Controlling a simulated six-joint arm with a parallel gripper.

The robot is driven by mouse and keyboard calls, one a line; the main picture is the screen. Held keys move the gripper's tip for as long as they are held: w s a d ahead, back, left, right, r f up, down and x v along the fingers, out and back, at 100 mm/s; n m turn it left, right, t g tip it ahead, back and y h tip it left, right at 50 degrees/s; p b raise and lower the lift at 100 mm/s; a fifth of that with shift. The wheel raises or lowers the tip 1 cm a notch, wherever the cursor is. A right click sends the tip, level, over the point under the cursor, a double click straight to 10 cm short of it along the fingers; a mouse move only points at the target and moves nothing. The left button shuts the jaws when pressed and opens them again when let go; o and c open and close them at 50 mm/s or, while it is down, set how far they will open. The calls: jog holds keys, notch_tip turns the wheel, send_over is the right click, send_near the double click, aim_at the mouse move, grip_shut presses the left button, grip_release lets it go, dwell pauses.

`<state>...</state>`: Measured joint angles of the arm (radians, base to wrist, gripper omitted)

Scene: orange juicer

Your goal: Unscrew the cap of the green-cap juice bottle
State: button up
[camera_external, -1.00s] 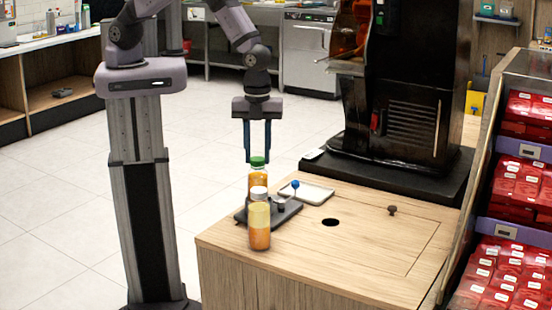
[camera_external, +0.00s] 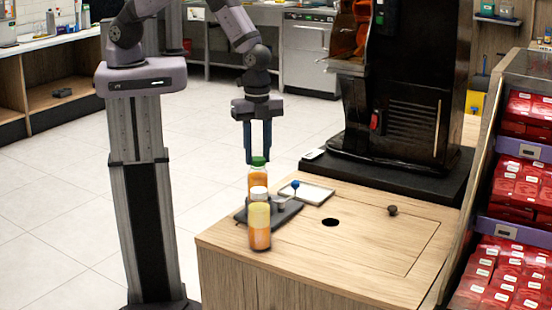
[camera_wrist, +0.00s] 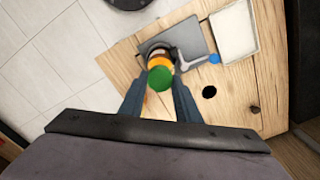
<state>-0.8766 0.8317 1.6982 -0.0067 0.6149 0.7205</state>
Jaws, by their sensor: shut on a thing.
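The green-cap juice bottle (camera_external: 258,180) stands upright with orange juice in it, on a dark holder plate (camera_external: 285,215) on the wooden counter. Its green cap (camera_external: 258,161) is on top of the bottle and also shows in the wrist view (camera_wrist: 160,78). My gripper (camera_external: 258,158) points straight down over the bottle, with its fingers at the cap. In the wrist view the fingers (camera_wrist: 158,84) lie on either side of the cap, shut on it. A second, white-cap juice bottle (camera_external: 260,225) stands in front and hides the lower part of the green-cap bottle.
A blue-knobbed lever (camera_external: 295,185) stands at the holder's right. A white tray (camera_external: 312,193) lies behind it. The black juicer machine (camera_external: 400,100) stands at the counter's back. The counter's right side is clear, apart from a round hole (camera_external: 330,222) and a small knob (camera_external: 392,210).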

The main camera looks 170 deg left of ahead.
jog(key=n, duration=0.4)
jog(key=shift+n, duration=0.6)
jog(key=n, duration=0.4)
jog(key=shift+n, duration=0.6)
jog(key=n, duration=0.3)
jog(key=shift+n, duration=1.1)
